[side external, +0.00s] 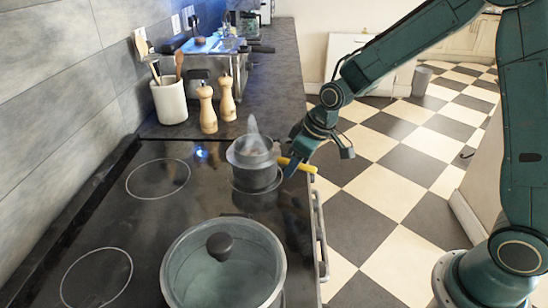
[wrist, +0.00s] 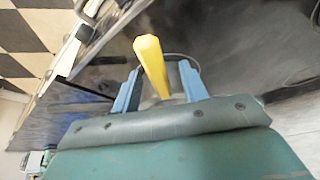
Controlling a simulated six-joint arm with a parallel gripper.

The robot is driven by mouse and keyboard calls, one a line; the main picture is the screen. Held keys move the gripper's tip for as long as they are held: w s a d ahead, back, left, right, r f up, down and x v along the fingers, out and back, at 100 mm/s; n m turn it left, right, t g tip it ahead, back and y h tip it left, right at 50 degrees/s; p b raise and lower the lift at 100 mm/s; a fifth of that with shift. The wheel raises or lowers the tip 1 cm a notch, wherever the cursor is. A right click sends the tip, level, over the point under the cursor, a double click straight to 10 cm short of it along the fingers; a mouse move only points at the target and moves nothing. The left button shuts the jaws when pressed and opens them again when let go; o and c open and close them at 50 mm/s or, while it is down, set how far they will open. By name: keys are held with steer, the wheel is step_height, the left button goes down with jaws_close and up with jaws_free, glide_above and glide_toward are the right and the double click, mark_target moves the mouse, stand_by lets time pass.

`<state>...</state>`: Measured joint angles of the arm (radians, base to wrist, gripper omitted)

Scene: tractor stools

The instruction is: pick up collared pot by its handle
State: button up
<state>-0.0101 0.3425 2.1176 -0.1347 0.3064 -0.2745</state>
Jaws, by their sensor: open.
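The collared pot (side external: 252,172) is a small grey pot standing upright on the dark cooktop in the side view, with pale steam above it. Its yellow handle (side external: 303,167) sticks out to the right, towards the counter's edge. My gripper (side external: 291,165) is at the handle, jaws pointing down. In the wrist view the yellow handle (wrist: 151,66) lies between the two blue fingers of my gripper (wrist: 159,70), which are apart. I cannot tell whether either finger touches it. The pot body is mostly hidden in the wrist view.
A large pot with a glass lid (side external: 223,268) stands nearer the camera on the cooktop (side external: 130,225). Two wooden mills (side external: 207,110) and a white utensil crock (side external: 169,100) stand behind. A metal rail (side external: 319,230) runs along the front edge. The cooktop's left side is clear.

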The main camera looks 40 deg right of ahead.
steer(key=shift+f, duration=0.2)
stand_by(0.4)
steer(key=shift+c, duration=0.4)
jaws_close()
